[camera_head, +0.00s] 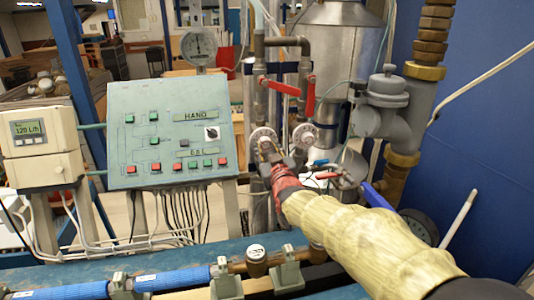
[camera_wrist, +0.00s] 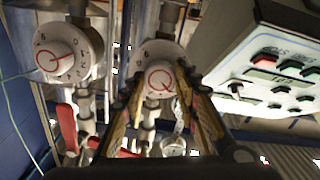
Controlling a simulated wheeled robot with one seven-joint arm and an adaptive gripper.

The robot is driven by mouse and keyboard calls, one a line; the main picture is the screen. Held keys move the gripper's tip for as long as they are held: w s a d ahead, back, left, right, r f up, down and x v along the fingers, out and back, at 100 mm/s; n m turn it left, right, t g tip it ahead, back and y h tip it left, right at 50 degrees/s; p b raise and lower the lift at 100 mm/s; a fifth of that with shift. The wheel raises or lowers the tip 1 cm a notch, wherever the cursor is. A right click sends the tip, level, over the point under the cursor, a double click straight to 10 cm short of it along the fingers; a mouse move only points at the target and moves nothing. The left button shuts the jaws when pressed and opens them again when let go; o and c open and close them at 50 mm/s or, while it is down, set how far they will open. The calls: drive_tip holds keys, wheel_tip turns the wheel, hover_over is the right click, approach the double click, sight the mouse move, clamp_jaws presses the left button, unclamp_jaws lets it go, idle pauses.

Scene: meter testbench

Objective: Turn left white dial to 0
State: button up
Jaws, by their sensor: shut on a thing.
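The left white dial (camera_head: 260,137) is round and stands on the pipework just right of the green panel. In the wrist view, where the scene appears turned over, this dial (camera_wrist: 157,53) shows a red mark on its face and digits around its rim. My gripper (camera_head: 272,164) reaches it from the front right. In the wrist view my gripper's two fingers (camera_wrist: 160,80) are closed in on both sides of the dial. They cover part of its rim, and the exact reading cannot be made out. A second white dial (camera_head: 304,137) stands to the right, apart from my gripper; it also shows in the wrist view (camera_wrist: 66,52).
The green control panel (camera_head: 170,130) with buttons and a black knob stands left of the dials. Red valve levers (camera_head: 281,87) sit above them. Grey and brass pipework (camera_head: 385,105) stands close on the right. Blue pipes (camera_head: 175,279) run along the bench in front.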

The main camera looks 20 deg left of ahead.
drive_tip(key=n+b, duration=0.1)
drive_tip(key=n, duration=0.3)
drive_tip(key=shift+f+n+b, duration=0.1)
drive_tip(key=shift+n+b, duration=0.2)
drive_tip(key=n+b, duration=0.1)
drive_tip(key=n, duration=0.3)
drive_tip(key=shift+n, duration=0.3)
drive_tip(key=n, duration=0.4)
drive_tip(key=shift+n, duration=2.1)
drive_tip(key=o, duration=1)
drive_tip(key=shift+o, duration=0.7)
